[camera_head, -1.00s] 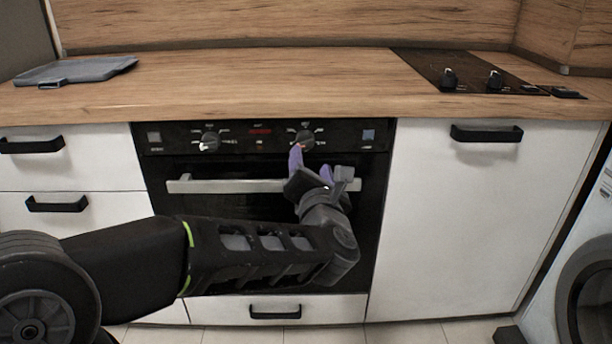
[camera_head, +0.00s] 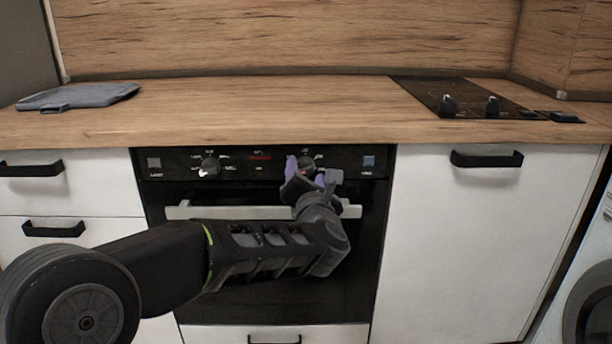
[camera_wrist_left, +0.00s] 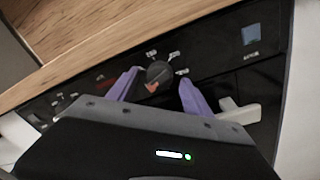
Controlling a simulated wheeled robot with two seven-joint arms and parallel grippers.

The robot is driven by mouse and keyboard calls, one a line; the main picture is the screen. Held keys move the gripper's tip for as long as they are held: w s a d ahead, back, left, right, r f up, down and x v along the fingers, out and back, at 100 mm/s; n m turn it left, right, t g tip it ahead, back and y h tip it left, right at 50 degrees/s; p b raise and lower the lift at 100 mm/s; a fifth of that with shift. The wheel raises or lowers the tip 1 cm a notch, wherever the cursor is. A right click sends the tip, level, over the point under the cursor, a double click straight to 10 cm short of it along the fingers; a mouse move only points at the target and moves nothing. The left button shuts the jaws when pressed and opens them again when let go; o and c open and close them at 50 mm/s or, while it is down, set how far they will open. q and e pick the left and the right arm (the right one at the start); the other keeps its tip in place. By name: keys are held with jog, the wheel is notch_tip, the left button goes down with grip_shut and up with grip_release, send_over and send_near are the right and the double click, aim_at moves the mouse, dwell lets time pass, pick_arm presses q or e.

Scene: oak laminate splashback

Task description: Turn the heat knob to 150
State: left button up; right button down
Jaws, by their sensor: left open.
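The oven's black control panel (camera_head: 232,163) has two dark knobs. The right knob (camera_head: 307,163) is partly hidden behind my left gripper (camera_head: 306,170) in the head view. In the left wrist view this knob (camera_wrist_left: 159,75) sits between the two purple fingers of my left gripper (camera_wrist_left: 155,92). The fingers are open, one on each side of the knob; I cannot tell whether they touch it. The knob has an orange-red mark at its lower left. The left knob (camera_head: 209,166) stands clear of the gripper. My right gripper is not in view.
The oven's silver handle (camera_head: 235,212) runs just below the panel, behind my left arm. The wooden worktop (camera_head: 260,105) overhangs above it. A hob (camera_head: 470,101) with its own knobs is at the right, and a grey board (camera_head: 78,96) lies at the left.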

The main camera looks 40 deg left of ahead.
pick_arm(q)
jog(key=shift+w+a, duration=0.25)
jog(key=shift+w, duration=0.05)
jog(key=shift+c, duration=0.6)
grip_shut()
